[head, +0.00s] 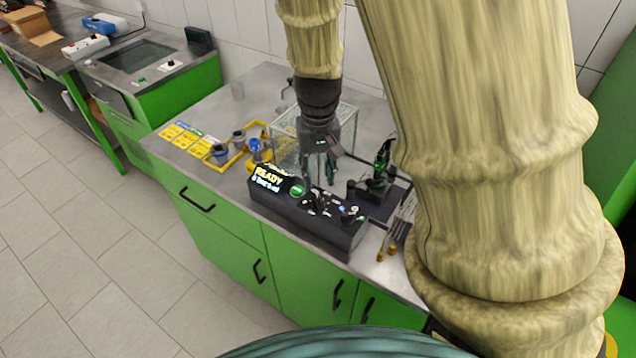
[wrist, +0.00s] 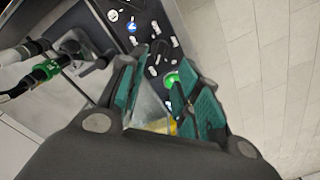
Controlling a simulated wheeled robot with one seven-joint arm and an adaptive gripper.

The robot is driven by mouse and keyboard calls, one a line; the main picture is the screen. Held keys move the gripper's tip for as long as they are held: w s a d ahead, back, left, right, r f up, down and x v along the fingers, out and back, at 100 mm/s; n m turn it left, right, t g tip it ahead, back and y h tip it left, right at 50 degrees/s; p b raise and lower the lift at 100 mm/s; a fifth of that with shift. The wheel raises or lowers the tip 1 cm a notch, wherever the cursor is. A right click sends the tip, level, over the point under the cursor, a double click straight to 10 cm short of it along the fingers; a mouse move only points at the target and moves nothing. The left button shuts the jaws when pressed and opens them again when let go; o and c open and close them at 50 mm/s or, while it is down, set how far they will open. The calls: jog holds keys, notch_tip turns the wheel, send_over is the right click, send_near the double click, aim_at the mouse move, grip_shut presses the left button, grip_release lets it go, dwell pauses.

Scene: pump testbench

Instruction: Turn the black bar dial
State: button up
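The black control box (head: 300,222) stands at the front edge of the grey bench. Its top carries a lit READY display, a green button (head: 297,190) and small black controls (head: 318,203) with white marks. They are too small in the head view to tell the bar dial apart for certain. In the wrist view a dark knob (wrist: 160,48) shows among white marks, beyond the fingertips, with the green button (wrist: 171,80) nearer the right finger. My gripper (head: 320,170) hangs over the rear of the box. In the wrist view my gripper (wrist: 155,75) is open, with nothing between its green pads.
A clear box (head: 345,125) stands behind my gripper. A black device with a green part (head: 382,160) stands right of it. A yellow tray (head: 228,152) with blue-and-grey parts lies to the left. My arm hides the bench's right side.

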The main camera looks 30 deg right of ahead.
jog(key=shift+r, duration=2.05)
